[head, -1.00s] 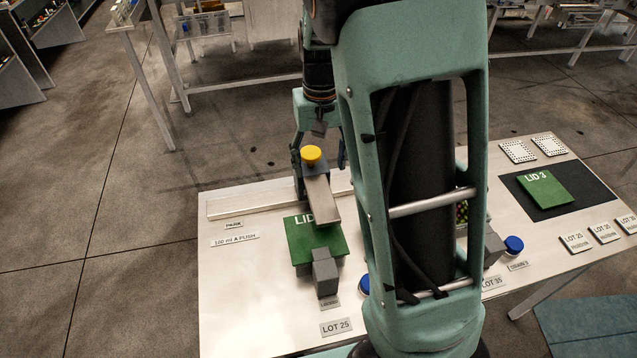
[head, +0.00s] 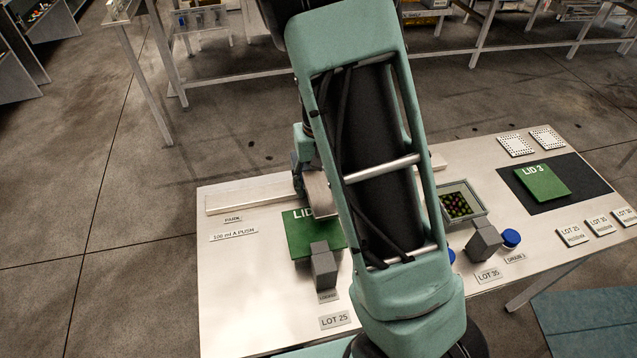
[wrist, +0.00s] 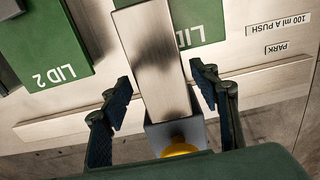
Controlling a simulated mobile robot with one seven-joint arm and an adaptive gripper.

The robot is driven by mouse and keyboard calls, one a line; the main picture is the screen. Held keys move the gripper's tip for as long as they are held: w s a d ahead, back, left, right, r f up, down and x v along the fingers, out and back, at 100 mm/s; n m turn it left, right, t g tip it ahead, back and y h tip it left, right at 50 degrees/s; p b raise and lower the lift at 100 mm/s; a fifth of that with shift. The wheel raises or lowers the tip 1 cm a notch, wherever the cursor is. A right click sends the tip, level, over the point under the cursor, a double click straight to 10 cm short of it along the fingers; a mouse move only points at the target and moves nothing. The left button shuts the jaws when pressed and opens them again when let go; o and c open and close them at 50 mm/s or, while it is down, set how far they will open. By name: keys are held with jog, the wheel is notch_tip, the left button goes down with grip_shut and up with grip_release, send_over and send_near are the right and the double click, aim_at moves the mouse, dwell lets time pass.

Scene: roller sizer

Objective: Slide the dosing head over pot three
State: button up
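The dosing head has a grey block body, a yellow knob (wrist: 181,147) and a flat metal spout (head: 318,194). The spout, also in the wrist view (wrist: 153,60), reaches over a green lid (head: 303,242) whose number is hidden. My gripper (wrist: 160,97) is open, with one dark finger on each side of the dosing head. A gap shows at the left finger; contact at the right one is unclear. In the head view my arm hides the knob and most of the gripper. An open pot of coloured beads (head: 461,204), apparently pot three, stands right of my arm.
A pale rail (head: 250,199) runs along the table's back edge. LID 2 (wrist: 48,45) shows in the wrist view. LID 3 (head: 543,181) lies on a black mat (head: 590,184). Grey blocks (head: 323,265) and a blue-capped knob (head: 511,238) stand along the front.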

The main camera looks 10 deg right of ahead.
grip_shut()
jog(key=d+b, duration=0.6)
jog(key=d, duration=3.1)
jog(key=shift+d, duration=0.15)
jog(key=shift+r, duration=0.1)
jog(key=shift+o, duration=1.4)
grip_release()
jog(key=shift+d, duration=0.15)
notch_tip(320, 180, up, 12)
